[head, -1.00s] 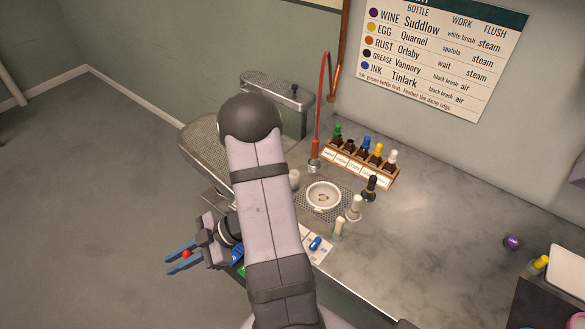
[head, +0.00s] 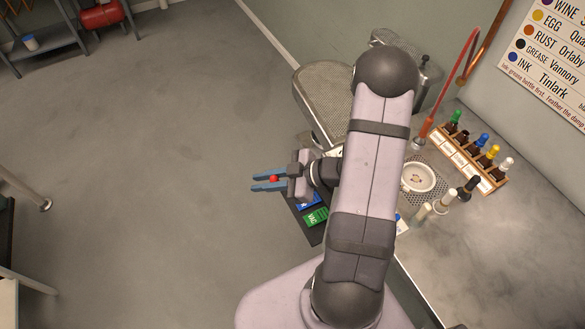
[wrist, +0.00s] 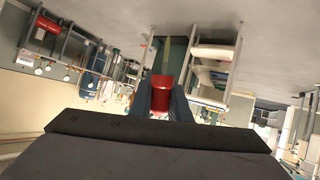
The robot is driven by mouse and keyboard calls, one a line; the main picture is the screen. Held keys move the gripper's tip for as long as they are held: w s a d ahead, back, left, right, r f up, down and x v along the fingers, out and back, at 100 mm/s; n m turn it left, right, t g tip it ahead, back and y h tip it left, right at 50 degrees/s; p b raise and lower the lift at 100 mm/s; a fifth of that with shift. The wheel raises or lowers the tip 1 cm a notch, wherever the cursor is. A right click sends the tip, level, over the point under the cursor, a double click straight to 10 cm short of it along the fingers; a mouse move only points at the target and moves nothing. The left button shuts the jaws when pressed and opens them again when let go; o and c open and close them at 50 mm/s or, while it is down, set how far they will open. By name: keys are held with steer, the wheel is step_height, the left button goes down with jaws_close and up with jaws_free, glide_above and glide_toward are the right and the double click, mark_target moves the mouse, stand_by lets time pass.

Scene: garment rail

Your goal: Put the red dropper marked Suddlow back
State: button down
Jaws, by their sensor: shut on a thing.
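My gripper (head: 256,182) is shut on the red dropper (head: 273,179) and holds it out over the floor, to the left of the bench. Only its red bulb shows between the blue fingers; the dropper also shows in the wrist view (wrist: 161,95). No marking on it can be read. The wooden bottle rack (head: 446,150) stands on the bench by the wall. Its bottles have green, blue, yellow and white tops, and one dark bottle (head: 464,136) second from the left shows no coloured bulb.
My arm stands between the gripper and the rack. A white dish (head: 419,177) sits on a mesh in front of the rack. A dark bottle (head: 468,187) and pale bottles stand beside it. A red hose (head: 444,95) rises behind. The wall chart (head: 550,60) is partly cut off.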

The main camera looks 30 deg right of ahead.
steer(key=w+d+r+m+t+h, duration=0.1)
steer(key=w+d+m+t+h, duration=0.15)
steer(key=w+d, duration=0.4)
steer(key=w+d+m+t+h, duration=0.1)
steer(key=w+d+m+h, duration=0.15)
steer(key=d, duration=0.65)
steer(key=w+d+r+m+t+h, duration=0.15)
steer(key=d+m+h, duration=0.25)
steer(key=d, duration=0.7)
steer(key=w+d+r+m+h, duration=0.2)
steer(key=d+r+m+h, duration=0.15)
steer(key=d, duration=0.75)
steer(key=s+d+r+m+g+h+p, duration=0.1)
steer(key=s+d+r+m+g+h, duration=0.15)
steer(key=s+d+m, duration=0.4)
steer(key=s+d+r+m+g+h, duration=0.1)
steer(key=s+d+m+g+h, duration=0.2)
steer(key=d, duration=0.7)
steer(key=s+d+r+m+g+h+p, duration=0.1)
steer(key=s+d+r+m+g+h, duration=0.15)
steer(key=s+d+h, duration=0.4)
steer(key=s+d+m+g+y, duration=0.1)
steer(key=s+d+m+g, duration=0.3)
steer(key=s+d+m, duration=0.2)
steer(key=shift+s+d+f+g, duration=0.4)
steer(key=shift+s+d, duration=0.3)
steer(key=shift+s, duration=0.55)
steer(key=shift+f+b, duration=2.25)
steer(key=shift+b, duration=0.3)
steer(key=shift+p, duration=0.55)
